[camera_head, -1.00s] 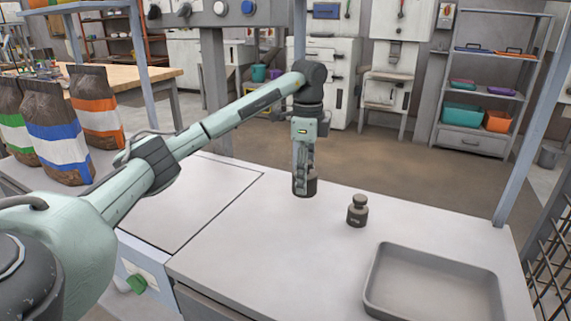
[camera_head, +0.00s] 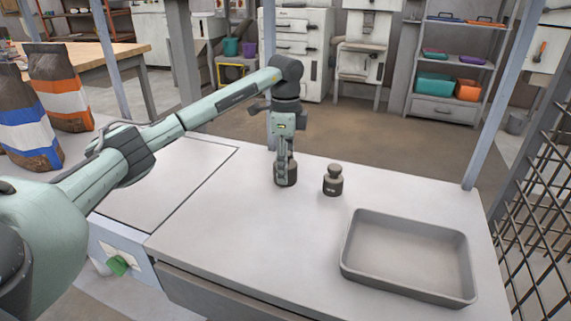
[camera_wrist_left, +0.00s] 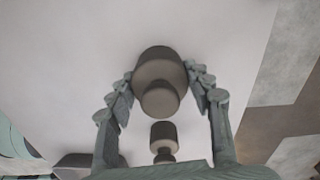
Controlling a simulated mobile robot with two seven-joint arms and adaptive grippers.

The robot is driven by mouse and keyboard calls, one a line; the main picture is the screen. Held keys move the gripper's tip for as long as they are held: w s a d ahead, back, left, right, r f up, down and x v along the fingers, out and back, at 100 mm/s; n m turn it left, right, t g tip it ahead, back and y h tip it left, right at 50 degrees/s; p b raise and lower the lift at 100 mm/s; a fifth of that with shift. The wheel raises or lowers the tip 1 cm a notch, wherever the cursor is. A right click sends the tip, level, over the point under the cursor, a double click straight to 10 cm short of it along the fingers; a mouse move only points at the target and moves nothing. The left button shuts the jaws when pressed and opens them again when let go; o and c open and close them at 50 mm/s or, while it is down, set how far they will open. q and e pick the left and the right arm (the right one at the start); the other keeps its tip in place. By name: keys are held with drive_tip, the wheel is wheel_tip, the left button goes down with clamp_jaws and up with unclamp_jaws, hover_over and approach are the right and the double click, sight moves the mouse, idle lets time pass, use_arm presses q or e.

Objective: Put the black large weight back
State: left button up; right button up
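The black large weight (camera_head: 289,178) is a dark, knobbed cylinder at the far side of the grey counter (camera_head: 215,230). My left gripper (camera_head: 282,168) points down over it. In the left wrist view the two fingers (camera_wrist_left: 160,85) press on both sides of the weight (camera_wrist_left: 160,67), so it is shut on it. The weight is upright; I cannot tell whether its base touches the counter. A second dark weight (camera_head: 333,182) stands just to its right, apart from it, and also shows in the wrist view (camera_wrist_left: 163,135). My right gripper is out of view.
An empty grey tray (camera_head: 355,262) lies at the counter's right front. Bags of pellets (camera_head: 62,90) stand at the left. A post (camera_head: 505,95) and wire mesh (camera_head: 535,235) border the right side. The counter's middle is clear.

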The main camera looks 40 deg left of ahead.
use_arm(q)
drive_tip(key=o, duration=0.4)
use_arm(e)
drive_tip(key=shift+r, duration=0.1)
use_arm(q)
drive_tip(key=shift+r, duration=0.2)
wheel_tip(320, 180, up, 11)
drive_tip(key=shift+f, duration=0.2)
drive_tip(key=shift+r, duration=0.4)
drive_tip(key=shift+r+p, duration=0.25)
drive_tip(key=shift+p, duration=0.05)
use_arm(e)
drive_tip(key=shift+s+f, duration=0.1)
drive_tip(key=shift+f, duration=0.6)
